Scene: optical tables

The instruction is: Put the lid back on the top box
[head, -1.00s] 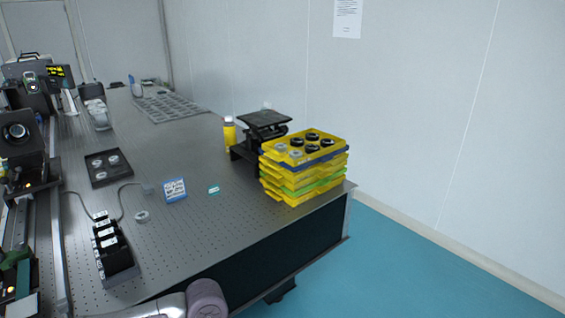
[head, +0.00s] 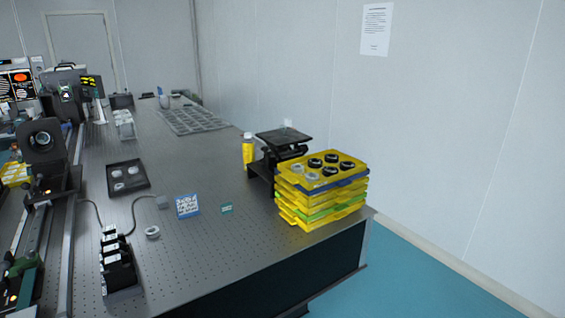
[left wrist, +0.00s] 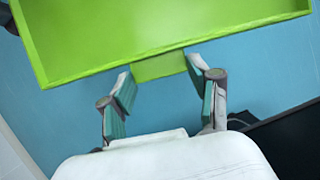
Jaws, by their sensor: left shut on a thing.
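A stack of yellow boxes (head: 322,208) with blue and green layers stands at the near right corner of the optical table in the head view. The top box (head: 348,162) is uncovered, with several dark and light rings in its holes. In the left wrist view, my left gripper (left wrist: 160,75) is shut on the tab of a bright green lid (left wrist: 150,30). The lid is shallow with raised edges, and only part of it shows. Blue floor shows below it. Neither gripper shows in the head view.
A black stand (head: 284,142) and a yellow bottle (head: 248,149) stand close behind the stack. A blue-and-white card (head: 187,206), a small green card (head: 226,209) and a black tray (head: 128,177) lie to the left.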

